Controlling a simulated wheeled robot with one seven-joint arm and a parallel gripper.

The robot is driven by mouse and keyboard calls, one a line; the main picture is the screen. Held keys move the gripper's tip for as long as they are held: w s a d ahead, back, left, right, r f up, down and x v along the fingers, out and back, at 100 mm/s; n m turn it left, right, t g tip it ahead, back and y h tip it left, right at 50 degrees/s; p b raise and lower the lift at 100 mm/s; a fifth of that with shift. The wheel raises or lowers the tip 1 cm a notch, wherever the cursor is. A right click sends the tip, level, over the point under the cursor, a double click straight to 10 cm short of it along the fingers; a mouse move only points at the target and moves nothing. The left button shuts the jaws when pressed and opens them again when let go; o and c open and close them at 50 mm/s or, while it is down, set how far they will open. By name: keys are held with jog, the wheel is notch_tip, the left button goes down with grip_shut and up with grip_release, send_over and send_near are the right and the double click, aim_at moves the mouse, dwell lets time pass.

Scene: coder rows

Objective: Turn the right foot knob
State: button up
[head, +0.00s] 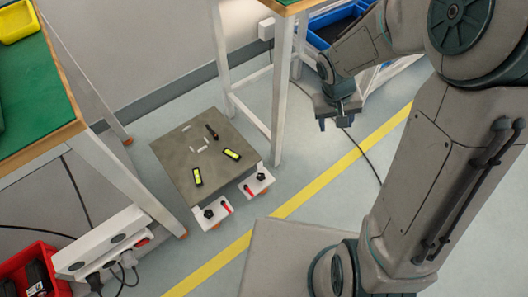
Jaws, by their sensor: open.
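A square grey-brown plate unit (212,150) rests on the floor at the centre left. Two white feet stick out at its front edge. The right foot (258,189) carries a small black knob (260,176) and a red lever (249,191). The left foot (214,220) carries a matching black knob (208,213) and red lever (227,207). My gripper (334,124) is up and to the right of the right knob, well apart from it. Its fingers point down, spread and empty.
A table with a green top (35,85) stands at the left, and a white table leg (281,90) rises just behind the plate. A white power strip (105,240) and a red crate (40,268) sit at the lower left. A cable and yellow floor line (345,160) cross the open floor.

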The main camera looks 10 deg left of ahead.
jog(key=w+a+f+n+p, duration=0.2)
jog(key=w+a+f, duration=0.2)
jog(key=a+f, duration=0.6)
jog(key=n+g+y+p, duration=0.1)
jog(key=n+y+p, duration=0.1)
send_near(261, 176)
notch_tip(261, 176, down, 7)
jog(key=b, duration=0.4)
jog(key=shift+b, duration=0.35)
jog(key=shift+f, duration=0.5)
jog(key=c, duration=1)
